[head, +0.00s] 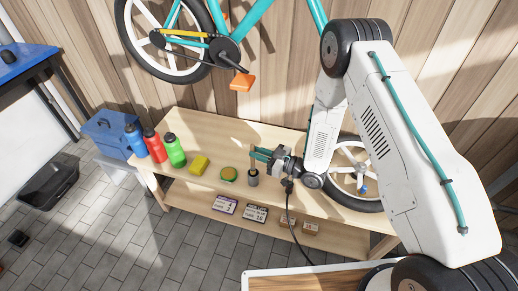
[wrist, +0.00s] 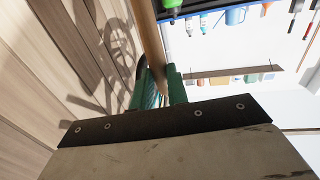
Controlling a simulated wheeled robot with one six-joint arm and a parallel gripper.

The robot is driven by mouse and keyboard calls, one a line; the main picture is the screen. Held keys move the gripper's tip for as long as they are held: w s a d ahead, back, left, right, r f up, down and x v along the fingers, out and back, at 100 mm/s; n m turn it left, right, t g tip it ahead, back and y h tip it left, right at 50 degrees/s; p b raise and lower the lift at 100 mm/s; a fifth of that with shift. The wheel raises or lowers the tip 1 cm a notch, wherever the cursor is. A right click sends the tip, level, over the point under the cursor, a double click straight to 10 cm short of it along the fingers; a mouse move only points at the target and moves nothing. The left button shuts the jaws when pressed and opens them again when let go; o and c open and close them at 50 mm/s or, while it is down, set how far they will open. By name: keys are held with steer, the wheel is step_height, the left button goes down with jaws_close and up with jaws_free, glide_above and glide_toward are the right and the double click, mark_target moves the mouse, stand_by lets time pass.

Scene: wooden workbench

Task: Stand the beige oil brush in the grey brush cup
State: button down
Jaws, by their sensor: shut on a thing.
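My gripper (head: 259,154) is shut on the beige oil brush. In the wrist view the brush's plain beige handle (wrist: 148,40) runs between the green fingers (wrist: 160,88). In the head view the brush (head: 253,163) is a thin, roughly upright stick at the fingertips. The small dark grey brush cup (head: 253,179) stands on the workbench directly below the fingertips. The brush's lower end meets the cup's mouth in the picture; I cannot tell whether it is inside or just above. The cup is not clearly seen in the wrist view.
A green-and-yellow round thing (head: 229,174) and a yellow block (head: 198,165) lie left of the cup on the workbench (head: 200,127). A white-spoked wheel (head: 352,172) is at the right.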

steer(key=shift+f, duration=1.75)
steer(key=c, duration=1.3)
jaws_free()
steer(key=v, duration=0.8)
steer(key=shift+a, duration=0.1)
